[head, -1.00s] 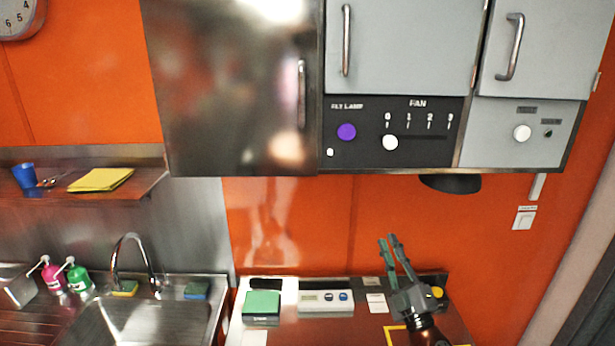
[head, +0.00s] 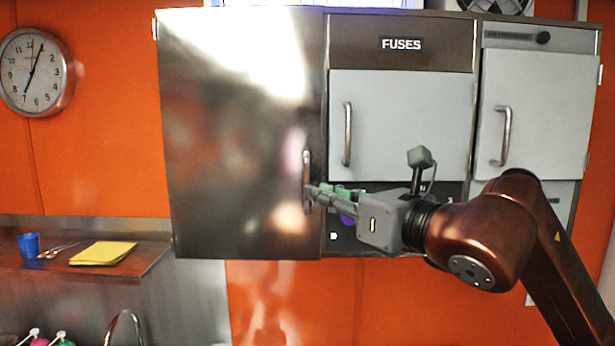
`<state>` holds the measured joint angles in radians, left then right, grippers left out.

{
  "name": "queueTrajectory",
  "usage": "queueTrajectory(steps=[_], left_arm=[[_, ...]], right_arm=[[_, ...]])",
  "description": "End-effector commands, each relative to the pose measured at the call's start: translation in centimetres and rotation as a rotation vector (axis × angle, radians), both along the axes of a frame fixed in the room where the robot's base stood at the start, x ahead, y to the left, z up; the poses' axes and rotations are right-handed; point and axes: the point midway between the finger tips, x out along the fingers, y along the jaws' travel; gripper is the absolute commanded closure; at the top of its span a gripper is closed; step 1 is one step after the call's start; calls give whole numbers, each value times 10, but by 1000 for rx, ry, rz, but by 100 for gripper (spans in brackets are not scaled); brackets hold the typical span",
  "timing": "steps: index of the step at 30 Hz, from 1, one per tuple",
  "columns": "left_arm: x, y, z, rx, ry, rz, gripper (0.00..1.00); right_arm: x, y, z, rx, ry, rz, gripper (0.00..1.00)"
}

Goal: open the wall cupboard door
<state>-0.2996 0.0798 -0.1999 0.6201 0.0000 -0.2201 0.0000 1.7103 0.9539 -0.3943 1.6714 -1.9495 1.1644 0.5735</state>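The wall cupboard door (head: 235,140) is a shiny steel panel at the left of the wall unit and looks closed. Its vertical bar handle (head: 306,165) is near its right edge. My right gripper (head: 313,193) comes in from the right, with its fingers pointing left and their tips at the lower part of this handle. The fingertips overlap the handle in the picture; whether they are closed around it cannot be told. My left gripper is not in view.
A grey fuse cupboard door (head: 400,110) and another grey door (head: 540,110) with bar handles are to the right. A control panel with a purple knob is partly hidden behind my gripper. A shelf (head: 140,258) with a blue cup (head: 29,245) and yellow cloth (head: 104,253) is lower left.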

Motion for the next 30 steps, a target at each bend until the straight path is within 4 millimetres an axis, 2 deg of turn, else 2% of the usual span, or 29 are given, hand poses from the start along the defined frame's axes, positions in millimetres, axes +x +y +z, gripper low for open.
queueTrajectory(steps=[2,5,18,30], left_arm=[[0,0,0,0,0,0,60],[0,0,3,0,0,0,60],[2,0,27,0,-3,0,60],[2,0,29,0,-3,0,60]], right_arm=[[0,-8,11,-8,-11,-40,85],[5,-9,14,-12,-12,-60,85],[56,26,15,-12,-12,-57,85],[64,31,13,-11,-14,-56,85]])
